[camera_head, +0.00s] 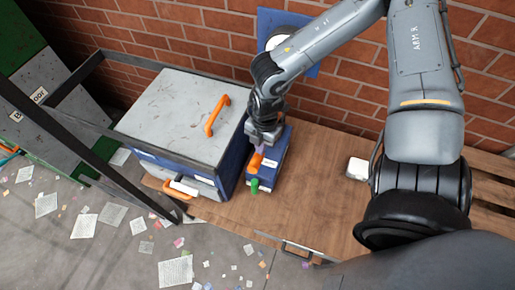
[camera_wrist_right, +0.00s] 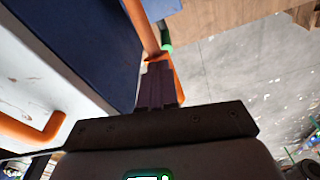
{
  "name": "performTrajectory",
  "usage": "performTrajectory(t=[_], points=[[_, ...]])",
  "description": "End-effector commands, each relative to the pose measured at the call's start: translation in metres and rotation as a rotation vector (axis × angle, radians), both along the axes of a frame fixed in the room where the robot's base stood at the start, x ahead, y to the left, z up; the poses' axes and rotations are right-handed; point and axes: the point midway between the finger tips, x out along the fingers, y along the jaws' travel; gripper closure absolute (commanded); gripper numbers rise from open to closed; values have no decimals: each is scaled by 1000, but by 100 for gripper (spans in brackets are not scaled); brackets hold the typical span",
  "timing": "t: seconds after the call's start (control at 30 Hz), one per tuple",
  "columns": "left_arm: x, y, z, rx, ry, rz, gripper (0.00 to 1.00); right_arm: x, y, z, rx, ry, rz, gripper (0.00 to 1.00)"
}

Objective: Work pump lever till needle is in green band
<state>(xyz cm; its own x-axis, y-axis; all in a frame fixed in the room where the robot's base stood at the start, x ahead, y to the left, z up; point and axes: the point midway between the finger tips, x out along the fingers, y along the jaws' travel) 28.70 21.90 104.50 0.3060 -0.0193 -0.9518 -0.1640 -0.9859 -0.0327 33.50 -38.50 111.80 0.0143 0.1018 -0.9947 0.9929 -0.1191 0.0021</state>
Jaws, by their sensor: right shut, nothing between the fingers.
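A small blue pump unit (camera_head: 272,168) stands on the wooden bench, with an orange lever (camera_head: 256,160) on it and a green part (camera_head: 254,186) at its front. The orange lever also shows in the wrist view (camera_wrist_right: 143,28). My right gripper (camera_head: 260,148) is over the pump, right at the lever; its dark fingers (camera_wrist_right: 160,85) are shut with nothing between them. I cannot tell whether they touch the lever. A round pale gauge (camera_head: 277,41) on a blue wall panel is partly hidden by my right arm; its needle and green band cannot be made out. My left gripper is not in view.
A large blue box with a grey lid (camera_head: 172,108) and orange handle (camera_head: 217,115) stands close left of the pump. A white object (camera_head: 357,168) lies on the bench (camera_head: 315,185) to the right. The bench between is clear. The brick wall is behind.

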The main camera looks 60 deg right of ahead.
Motion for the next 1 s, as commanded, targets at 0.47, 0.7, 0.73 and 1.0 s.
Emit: performTrajectory(t=[0.47,0.7,0.73,1.0], points=[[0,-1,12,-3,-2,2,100,-3,-18,6,-2,2,0,100],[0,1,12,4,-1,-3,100,-2,-19,14,-1,-1,0,100],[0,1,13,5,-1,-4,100,-2,-19,17,0,-2,0,100],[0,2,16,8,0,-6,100,-2,-22,51,0,-4,1,100]])
